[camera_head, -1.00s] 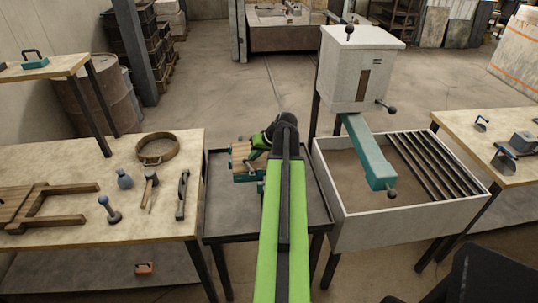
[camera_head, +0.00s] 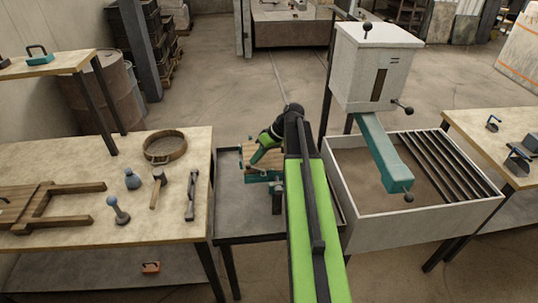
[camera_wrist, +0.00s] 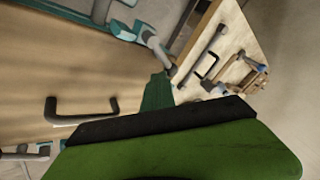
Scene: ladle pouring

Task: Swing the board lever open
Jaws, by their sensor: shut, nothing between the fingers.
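In the head view, a small wooden board (camera_head: 250,152) in a teal frame stands on the dark tray table. My gripper (camera_head: 257,158) is over its right part and hides some of it. In the wrist view, the board (camera_wrist: 60,70) fills the left side and carries a black handle (camera_wrist: 82,117). A grey and teal lever-like part (camera_wrist: 150,40) lies at the board's far edge. The dark green tip of my shut, empty gripper (camera_wrist: 158,92) is close to that part's near end. I cannot tell whether they touch.
The left table (camera_head: 100,160) holds a ring (camera_head: 165,147), a mallet (camera_head: 157,188) and other tools. A white hopper box (camera_head: 372,65) with a teal chute (camera_head: 385,155) stands over a sand bin (camera_head: 412,228) on the right. The tray table's front (camera_head: 240,220) is clear.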

